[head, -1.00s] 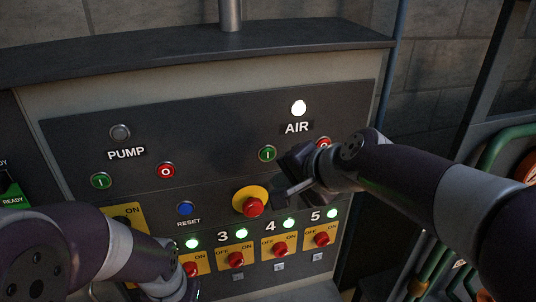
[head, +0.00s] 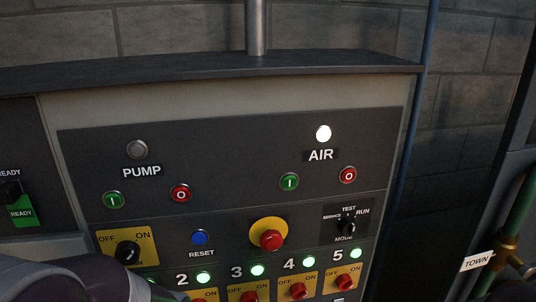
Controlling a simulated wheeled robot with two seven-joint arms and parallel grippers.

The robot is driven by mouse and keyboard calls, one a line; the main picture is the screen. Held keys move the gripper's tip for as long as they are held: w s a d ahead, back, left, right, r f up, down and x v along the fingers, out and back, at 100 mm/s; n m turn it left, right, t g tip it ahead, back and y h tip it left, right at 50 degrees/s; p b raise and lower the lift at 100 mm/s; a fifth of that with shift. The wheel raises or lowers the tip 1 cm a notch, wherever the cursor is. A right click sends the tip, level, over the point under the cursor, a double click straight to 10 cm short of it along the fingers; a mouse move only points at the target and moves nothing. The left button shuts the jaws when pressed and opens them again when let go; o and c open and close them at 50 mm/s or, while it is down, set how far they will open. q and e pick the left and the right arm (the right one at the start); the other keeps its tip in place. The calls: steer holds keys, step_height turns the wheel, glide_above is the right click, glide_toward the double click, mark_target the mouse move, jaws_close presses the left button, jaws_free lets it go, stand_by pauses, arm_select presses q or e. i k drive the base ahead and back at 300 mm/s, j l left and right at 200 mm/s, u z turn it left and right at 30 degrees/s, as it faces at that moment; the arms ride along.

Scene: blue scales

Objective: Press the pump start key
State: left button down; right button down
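The green pump start key (head: 113,200), marked I, sits below the PUMP label at the left of the panel in the head view. The red pump stop key (head: 181,193), marked O, is to its right. The pump lamp (head: 137,149) above the label is grey and unlit. Part of my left arm shows at the bottom left, below the pump keys and apart from them; its gripper is out of sight. My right arm and gripper are not in view.
The air lamp (head: 323,133) is lit white above the green air key (head: 289,182) and red air key (head: 348,175). A red emergency button (head: 271,240) on yellow, a blue reset button (head: 200,237) and a mode switch (head: 347,224) stand lower. Green lamps line the bottom.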

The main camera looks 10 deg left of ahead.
mark_target(113, 200)
steer(key=u, duration=1.3)
